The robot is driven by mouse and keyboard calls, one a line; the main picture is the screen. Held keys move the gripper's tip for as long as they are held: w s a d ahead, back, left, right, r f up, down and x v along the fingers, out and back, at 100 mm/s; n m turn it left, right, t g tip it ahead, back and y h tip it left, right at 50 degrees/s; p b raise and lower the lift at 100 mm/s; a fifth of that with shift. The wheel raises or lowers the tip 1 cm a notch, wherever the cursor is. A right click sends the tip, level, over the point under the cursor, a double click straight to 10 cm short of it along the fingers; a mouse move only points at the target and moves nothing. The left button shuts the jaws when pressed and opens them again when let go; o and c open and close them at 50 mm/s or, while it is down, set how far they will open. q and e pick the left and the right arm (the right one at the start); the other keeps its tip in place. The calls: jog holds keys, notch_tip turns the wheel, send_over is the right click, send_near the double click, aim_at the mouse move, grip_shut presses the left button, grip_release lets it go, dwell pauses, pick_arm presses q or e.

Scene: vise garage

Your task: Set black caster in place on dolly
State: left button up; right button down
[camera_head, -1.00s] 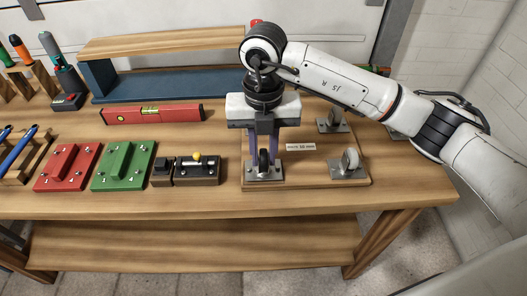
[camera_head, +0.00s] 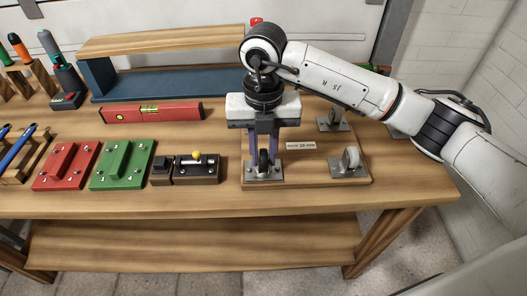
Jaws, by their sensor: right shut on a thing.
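The black caster (camera_head: 264,164) stands wheel up on its grey metal plate at the near left corner of the wooden dolly board (camera_head: 305,178). My right gripper (camera_head: 263,153) points straight down, with its purple fingers shut on the black caster. The plate looks to be on the board, but I cannot tell whether it is fully seated. The dolly's far left corner is hidden behind my gripper. My left gripper is not in view.
A white label (camera_head: 301,146) lies on the dolly. Left of it are a dark block with a yellow knob (camera_head: 196,168), a green plate (camera_head: 124,164) and a red plate (camera_head: 66,166). A red spirit level (camera_head: 152,113) and a raised wooden shelf (camera_head: 165,43) are behind.

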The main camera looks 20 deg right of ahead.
dwell(0.3)
jog(key=c, duration=1.2)
grip_release()
jog(key=shift+r+p, duration=2.3)
jog(key=shift+r, duration=1.2)
